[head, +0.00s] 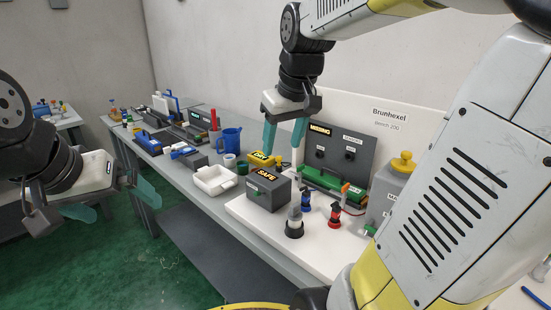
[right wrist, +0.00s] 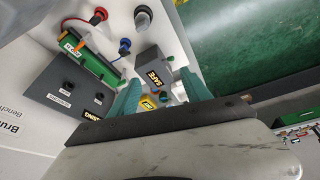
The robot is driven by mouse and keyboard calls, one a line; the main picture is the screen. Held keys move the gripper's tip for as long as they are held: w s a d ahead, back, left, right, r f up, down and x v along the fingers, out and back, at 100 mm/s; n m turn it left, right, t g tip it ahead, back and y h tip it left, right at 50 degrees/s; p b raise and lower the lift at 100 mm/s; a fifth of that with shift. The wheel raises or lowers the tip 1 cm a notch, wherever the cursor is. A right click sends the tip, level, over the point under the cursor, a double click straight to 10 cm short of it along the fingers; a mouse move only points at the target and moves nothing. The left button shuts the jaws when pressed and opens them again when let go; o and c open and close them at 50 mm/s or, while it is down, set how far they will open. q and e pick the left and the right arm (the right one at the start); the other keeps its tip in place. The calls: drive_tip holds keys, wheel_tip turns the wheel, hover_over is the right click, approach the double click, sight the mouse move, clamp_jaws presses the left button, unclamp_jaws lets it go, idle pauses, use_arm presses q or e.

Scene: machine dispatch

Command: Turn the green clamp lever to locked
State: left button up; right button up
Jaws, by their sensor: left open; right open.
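A long green bar with an orange end and a small label (head: 325,182) lies at the foot of the grey panel; it also shows in the right wrist view (right wrist: 92,62). A small green piece (head: 370,229) sticks out of the grey machine at the right. Another small green piece (head: 252,192) is on the front of the dark SAFE box (head: 268,189). I cannot tell which is the clamp lever. My right gripper (head: 283,135) is open and empty above the bench, behind the SAFE box. My left gripper (head: 112,202) is open and empty, left of the bench.
A yellow block (head: 262,159) lies below my right gripper. The grey panel (head: 340,148) stands behind the green bar. Upright blue (head: 306,201) and red (head: 335,213) knobs stand before it. A white tray (head: 213,180) and blue mug (head: 230,145) are further left.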

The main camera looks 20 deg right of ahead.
drive_tip(key=w+d+f+n+g, duration=0.1)
drive_tip(key=w+d+f, duration=0.2)
drive_tip(key=w, duration=0.3)
drive_tip(key=w+d+f+n+g, duration=0.1)
drive_tip(key=w+d+f, duration=0.2)
drive_tip(key=w+d, duration=0.2)
drive_tip(key=w+d+f+n+g, duration=0.1)
drive_tip(key=w+d+f+g, duration=0.1)
drive_tip(key=w, duration=0.6)
drive_tip(key=shift+d+f+h, duration=0.15)
drive_tip(key=shift+d+f, duration=0.2)
drive_tip(key=shift+d, duration=0.25)
drive_tip(key=shift+d+f+h, duration=0.15)
drive_tip(key=shift+d+f, duration=0.15)
drive_tip(key=shift+d, duration=0.25)
drive_tip(key=shift+w+d+f, duration=0.15)
drive_tip(key=shift+f, duration=0.5)
wheel_tip(320, 180, down, 7)
drive_tip(key=shift+r, duration=0.1)
clamp_jaws()
